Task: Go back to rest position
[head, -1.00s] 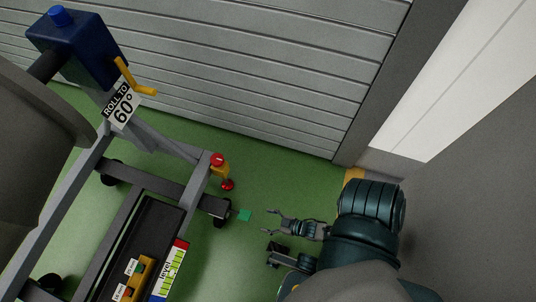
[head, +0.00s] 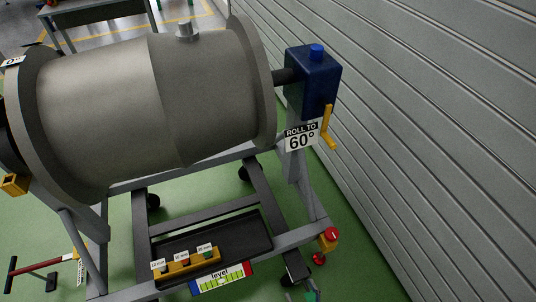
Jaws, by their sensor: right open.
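Only a small part of my right gripper (head: 300,296) shows, at the bottom edge of the head view, just below the front right caster of the stand. Its jaws are apart and I see nothing held in them; most of it is cut off by the frame. My left gripper is out of view. The grey engine barrel (head: 150,95) lies on its wheeled stand (head: 262,195) at the upper left.
A blue gearbox (head: 314,80) with a yellow crank (head: 327,128) and a "ROLL TO 60°" sign (head: 300,138) is on the stand's right end. A yellow socket block (head: 185,264) and level plate (head: 222,278) are at its front. A grey shutter wall (head: 430,130) runs along the right.

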